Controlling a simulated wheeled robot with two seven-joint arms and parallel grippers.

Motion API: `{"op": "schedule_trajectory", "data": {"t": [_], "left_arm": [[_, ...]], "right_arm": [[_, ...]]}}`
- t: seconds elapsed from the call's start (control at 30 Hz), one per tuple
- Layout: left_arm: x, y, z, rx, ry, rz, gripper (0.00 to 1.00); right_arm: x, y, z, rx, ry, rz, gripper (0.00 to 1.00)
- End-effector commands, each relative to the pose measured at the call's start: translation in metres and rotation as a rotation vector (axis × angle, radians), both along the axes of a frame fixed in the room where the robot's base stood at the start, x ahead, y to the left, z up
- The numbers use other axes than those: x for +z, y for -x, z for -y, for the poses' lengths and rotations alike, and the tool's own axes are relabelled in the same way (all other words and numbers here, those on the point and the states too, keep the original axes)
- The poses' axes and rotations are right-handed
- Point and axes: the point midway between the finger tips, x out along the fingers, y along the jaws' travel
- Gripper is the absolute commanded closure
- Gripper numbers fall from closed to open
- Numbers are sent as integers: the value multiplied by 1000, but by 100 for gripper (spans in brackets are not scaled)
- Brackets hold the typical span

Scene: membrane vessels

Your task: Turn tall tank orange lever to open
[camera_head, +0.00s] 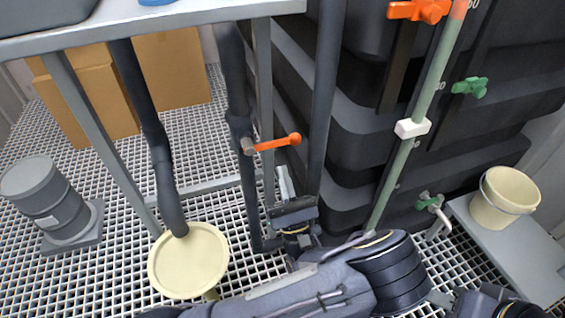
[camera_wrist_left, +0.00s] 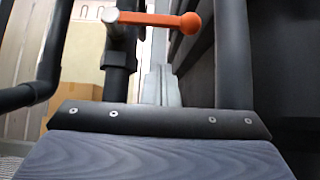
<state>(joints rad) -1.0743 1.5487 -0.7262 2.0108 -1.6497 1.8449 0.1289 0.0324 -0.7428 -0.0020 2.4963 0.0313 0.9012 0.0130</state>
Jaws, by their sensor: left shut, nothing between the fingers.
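An orange lever (camera_head: 275,144) with a round end sticks out to the right from a grey valve hub on a dark vertical pipe (camera_head: 243,185). It lies nearly level, crosswise to the pipe. In the left wrist view the lever (camera_wrist_left: 155,20) is at the top, beyond my gripper. My left gripper (camera_head: 293,208) is shut and empty, below the lever and apart from it. Another orange handle (camera_head: 420,11) is at the top of the large dark tank (camera_head: 345,115). Part of my right arm shows at the bottom right edge; its fingertips cannot be made out.
A dark pipe (camera_head: 325,90) stands just right of the lever's end. A green pipe (camera_head: 420,110) runs down the tank front, with green valves (camera_head: 470,87) beside it. A cream bucket (camera_head: 505,195), a cream round lid (camera_head: 187,262) and a grey drum (camera_head: 45,195) stand around.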

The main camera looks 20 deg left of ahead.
Motion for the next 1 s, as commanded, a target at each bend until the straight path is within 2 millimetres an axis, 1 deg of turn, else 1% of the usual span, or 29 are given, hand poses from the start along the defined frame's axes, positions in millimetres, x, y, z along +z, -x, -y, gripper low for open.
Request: {"op": "schedule_trajectory", "data": {"t": [0.07,0.1,0.2,0.33,0.5,0.83,1.0], "left_arm": [[10,-8,-7,4,2,2,100],[18,-7,-5,0,3,3,100],[32,-7,-5,0,2,2,100],[44,-7,-5,0,0,0,100],[49,-7,-5,1,0,-1,100],[49,-8,-5,1,2,1,100],[52,-19,-5,1,29,21,100]], "right_arm": [[-4,0,0,0,0,0,63],[-6,0,0,0,0,0,63],[-8,0,0,0,0,0,63],[-10,0,0,0,0,0,63],[-10,0,0,0,0,0,63],[-10,0,0,0,0,0,63],[-6,0,0,0,0,0,63]]}}
